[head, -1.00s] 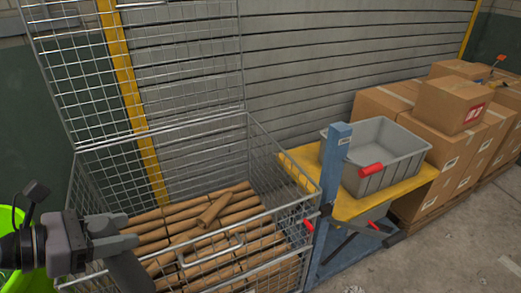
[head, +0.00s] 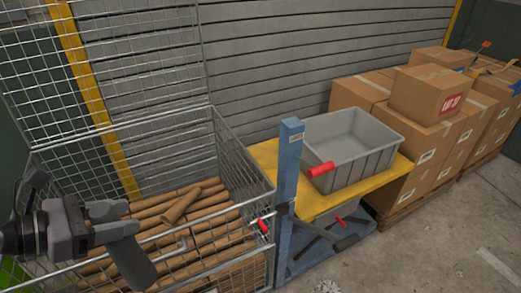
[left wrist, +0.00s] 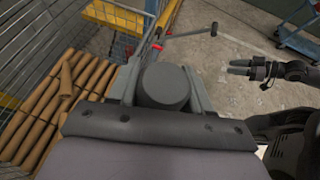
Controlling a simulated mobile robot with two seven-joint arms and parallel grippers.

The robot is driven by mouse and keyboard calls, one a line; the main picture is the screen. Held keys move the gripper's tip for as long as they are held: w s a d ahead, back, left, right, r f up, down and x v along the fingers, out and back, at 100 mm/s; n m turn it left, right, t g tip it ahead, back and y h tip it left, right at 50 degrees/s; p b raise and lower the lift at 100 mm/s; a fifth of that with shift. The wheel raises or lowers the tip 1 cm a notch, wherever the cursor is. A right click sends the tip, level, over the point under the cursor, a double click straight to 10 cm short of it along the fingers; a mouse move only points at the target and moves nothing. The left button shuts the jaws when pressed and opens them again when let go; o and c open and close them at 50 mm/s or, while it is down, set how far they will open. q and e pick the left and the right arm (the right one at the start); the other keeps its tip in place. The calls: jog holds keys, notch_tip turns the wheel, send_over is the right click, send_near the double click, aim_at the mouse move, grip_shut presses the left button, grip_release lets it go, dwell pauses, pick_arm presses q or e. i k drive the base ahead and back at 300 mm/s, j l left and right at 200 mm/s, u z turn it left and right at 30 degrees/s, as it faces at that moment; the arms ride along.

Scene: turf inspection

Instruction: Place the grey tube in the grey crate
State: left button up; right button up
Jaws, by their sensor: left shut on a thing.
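The grey crate (head: 375,165) stands open and upright on a yellow platform at the right of centre in the head view. It looks empty, though part of its floor is hidden. My left gripper (head: 115,235) is at the lower left, in front of the wire cage and well apart from the crate. It is shut on the dark grey tube (head: 132,262), which slants down. In the left wrist view the tube's round end (left wrist: 165,85) shows between the fingers. My right gripper (left wrist: 240,67) shows there at the upper right, empty, its fingers apart.
A wire cage (head: 245,160) with its lid raised holds several brown tubes (head: 180,205). A blue post (head: 288,190) with red handles rises between the cage and the yellow platform (head: 390,178). Cardboard boxes (head: 430,95) stand at the right. Floor is free at the lower right.

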aim_at(342, 147)
jog(key=l+z, duration=0.1)
jog(key=l, duration=1.25)
jog(key=i+l, duration=0.1)
jog(key=l, duration=0.3)
jog(key=i+l, duration=0.1)
jog(key=l, duration=0.3)
jog(key=i+l+z, duration=0.1)
jog(key=l, duration=0.3)
jog(key=i+l, duration=0.15)
jog(key=l, duration=0.25)
jog(key=i+l+z, duration=0.1)
jog(key=i+l, duration=0.4)
jog(key=i, duration=0.45)
jog(key=i+j, duration=0.3)
